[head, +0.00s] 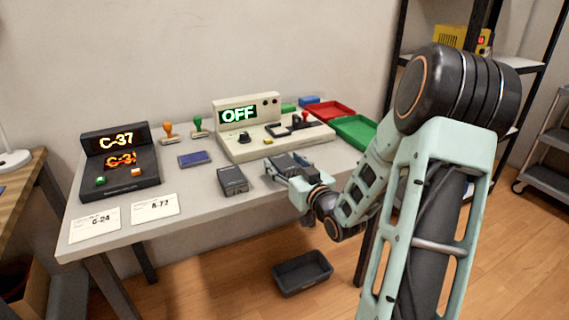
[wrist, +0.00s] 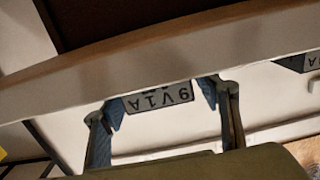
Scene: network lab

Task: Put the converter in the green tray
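A dark grey box-shaped converter (head: 285,164) lies near the table's front edge, partly hidden by my gripper (head: 283,172). In the wrist view its pale label (wrist: 158,97), reading "9V1A" upside down, shows between the blue-padded fingers of my gripper (wrist: 162,103). The fingers stand on both sides of it, very close; I cannot tell whether both pads touch it. A second dark grey box (head: 233,181) lies on the table to the left. The green tray (head: 357,131) lies at the table's right end, beyond my gripper, and looks empty.
A red tray (head: 330,109) lies behind the green one. A beige console (head: 245,148) reading "OFF" stands behind my gripper. A dark bin (head: 302,273) is on the floor.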

